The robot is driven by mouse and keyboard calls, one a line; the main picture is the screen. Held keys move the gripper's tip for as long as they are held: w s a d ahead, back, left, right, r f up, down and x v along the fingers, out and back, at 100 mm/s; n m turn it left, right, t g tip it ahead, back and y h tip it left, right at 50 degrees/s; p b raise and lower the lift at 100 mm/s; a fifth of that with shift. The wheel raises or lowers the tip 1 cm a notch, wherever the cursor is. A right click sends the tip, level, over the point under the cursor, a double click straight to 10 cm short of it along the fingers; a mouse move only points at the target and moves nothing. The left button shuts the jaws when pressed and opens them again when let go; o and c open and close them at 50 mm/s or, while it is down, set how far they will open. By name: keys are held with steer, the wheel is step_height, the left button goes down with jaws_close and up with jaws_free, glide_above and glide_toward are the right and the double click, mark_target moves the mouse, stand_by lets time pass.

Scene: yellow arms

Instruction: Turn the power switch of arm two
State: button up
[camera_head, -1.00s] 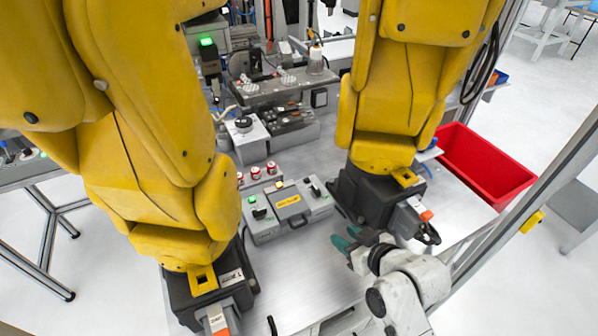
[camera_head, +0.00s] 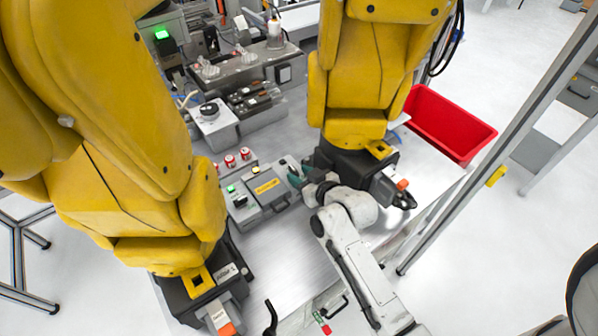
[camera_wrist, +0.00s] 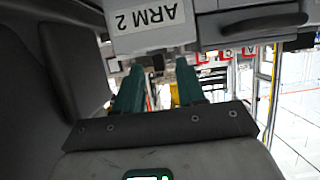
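The grey control box (camera_head: 247,212) sits on the table between the two yellow arms, with a yellow label (camera_head: 266,186) on top. A green light (camera_head: 230,188) and a black switch (camera_head: 240,201) show at its left end. My gripper (camera_head: 296,179) is at the box's right end and covers the switch there. In the wrist view the picture is upside down. The "ARM 2" label (camera_wrist: 145,17) is just beyond my teal fingers (camera_wrist: 160,85), which are spread apart with nothing seen between them. Contact with the switch cannot be told.
The right yellow arm's black base (camera_head: 345,160) stands close beside my gripper. The left yellow arm (camera_head: 150,200) stands left of the box. Red buttons (camera_head: 231,160) are behind the box. A red bin (camera_head: 450,125) and a metal frame post (camera_head: 520,140) are on the right.

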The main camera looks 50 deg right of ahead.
steer(key=shift+w+d+f, duration=0.2)
steer(key=shift+w+f, duration=0.05)
steer(key=shift+w, duration=0.25)
steer(key=shift+c, duration=0.3)
jaws_close()
